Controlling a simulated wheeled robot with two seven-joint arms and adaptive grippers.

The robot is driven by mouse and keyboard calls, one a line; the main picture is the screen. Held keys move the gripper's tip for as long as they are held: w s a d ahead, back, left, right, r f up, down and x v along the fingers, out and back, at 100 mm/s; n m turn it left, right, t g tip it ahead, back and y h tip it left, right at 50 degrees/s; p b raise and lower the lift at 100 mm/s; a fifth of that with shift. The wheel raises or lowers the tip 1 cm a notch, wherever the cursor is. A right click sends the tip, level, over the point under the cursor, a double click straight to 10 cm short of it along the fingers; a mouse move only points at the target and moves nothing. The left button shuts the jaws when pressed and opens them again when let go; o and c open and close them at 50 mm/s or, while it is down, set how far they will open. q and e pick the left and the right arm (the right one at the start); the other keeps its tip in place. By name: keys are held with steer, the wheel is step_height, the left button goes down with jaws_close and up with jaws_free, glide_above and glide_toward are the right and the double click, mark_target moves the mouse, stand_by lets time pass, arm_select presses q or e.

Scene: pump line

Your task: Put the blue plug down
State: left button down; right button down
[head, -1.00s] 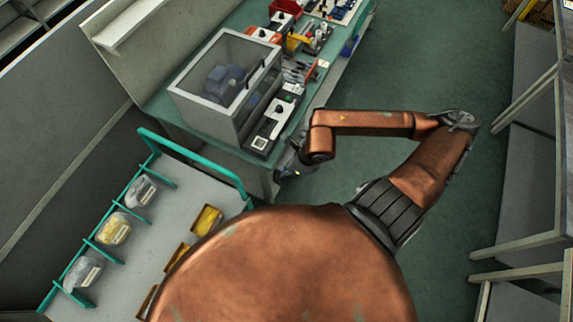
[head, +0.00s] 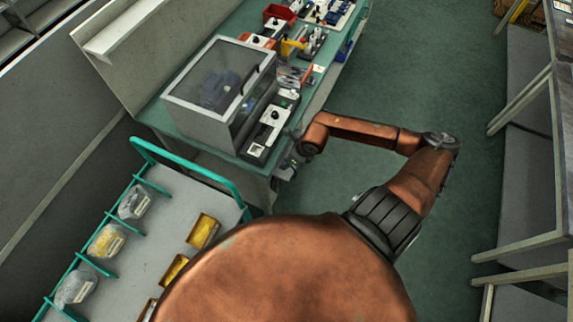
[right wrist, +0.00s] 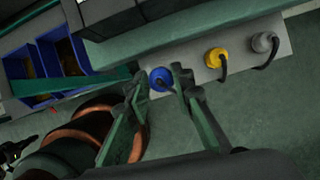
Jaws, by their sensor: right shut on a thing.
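The blue plug (right wrist: 161,79) shows in the right wrist view between the fingertips of my right gripper (right wrist: 158,74), which is shut on it. A dark cable leaves the plug toward the lower right. The plug overlaps the left end of a pale panel (right wrist: 204,68); I cannot tell whether it touches it. In the head view my right gripper (head: 287,169) is small and dark by the bench's front edge, below the clear-sided box, and the plug cannot be made out there. My left gripper is not in view.
A yellow plug (right wrist: 214,57) and a grey plug (right wrist: 264,42) with cables sit on the pale panel. Blue bins (right wrist: 70,55) are at the left. The head view shows a clear-sided box (head: 222,88) on the green bench, a trolley (head: 160,225) with yellow trays, and open floor at right.

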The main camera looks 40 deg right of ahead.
steer(key=shift+w+d+f, duration=0.2)
steer(key=shift+f, duration=0.2)
steer(key=shift+w+d+f, duration=0.15)
steer(key=shift+w+f, duration=0.05)
steer(key=shift+f, duration=1.55)
steer(key=shift+f, duration=0.2)
steer(key=c, duration=1.7)
jaws_free()
steer(key=v, duration=1.2)
steer(key=shift+r+p, duration=0.2)
steer(key=shift+p, duration=0.15)
